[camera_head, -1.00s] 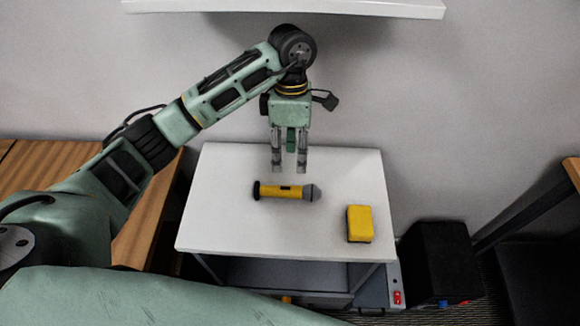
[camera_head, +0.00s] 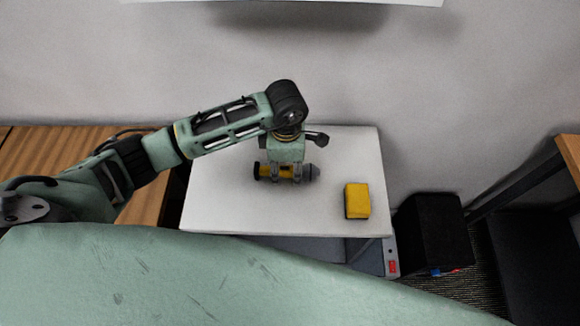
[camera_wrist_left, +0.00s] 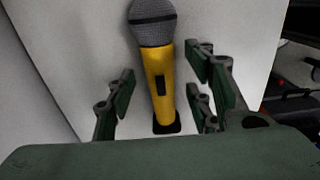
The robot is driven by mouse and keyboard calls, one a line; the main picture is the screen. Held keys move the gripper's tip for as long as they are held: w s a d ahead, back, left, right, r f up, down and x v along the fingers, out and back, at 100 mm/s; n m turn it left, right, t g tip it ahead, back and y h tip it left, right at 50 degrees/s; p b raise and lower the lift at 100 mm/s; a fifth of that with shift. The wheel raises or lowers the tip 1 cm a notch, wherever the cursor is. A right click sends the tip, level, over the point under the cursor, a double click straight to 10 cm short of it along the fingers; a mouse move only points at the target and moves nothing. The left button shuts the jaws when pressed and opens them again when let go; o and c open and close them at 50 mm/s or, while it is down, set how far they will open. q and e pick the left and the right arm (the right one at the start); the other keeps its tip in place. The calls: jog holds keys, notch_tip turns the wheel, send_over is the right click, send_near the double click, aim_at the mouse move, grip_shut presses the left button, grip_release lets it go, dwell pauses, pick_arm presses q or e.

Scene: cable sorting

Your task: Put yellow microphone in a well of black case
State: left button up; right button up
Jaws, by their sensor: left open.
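The yellow microphone (camera_head: 265,172) lies on the white table (camera_head: 225,205), its grey mesh head to the right in the head view. My left gripper (camera_head: 287,178) is open and pointing down over its handle, with a finger on either side. In the left wrist view the microphone (camera_wrist_left: 160,75) lies between the open fingers of my left gripper (camera_wrist_left: 162,88), with gaps on both sides. A black box (camera_head: 435,232) stands on the floor right of the table; I cannot tell if it is the black case, and no wells show. My right gripper is out of view.
A yellow block (camera_head: 357,200) sits near the table's right edge. A wooden table (camera_head: 60,150) is at the left, and another wooden surface (camera_head: 571,155) is at the far right. A white shelf edge (camera_head: 290,2) shows at the top. The table's left part is clear.

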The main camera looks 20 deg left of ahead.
pick_arm(q)
jog(key=shift+f, duration=0.25)
jog(key=shift+c, duration=0.5)
grip_shut()
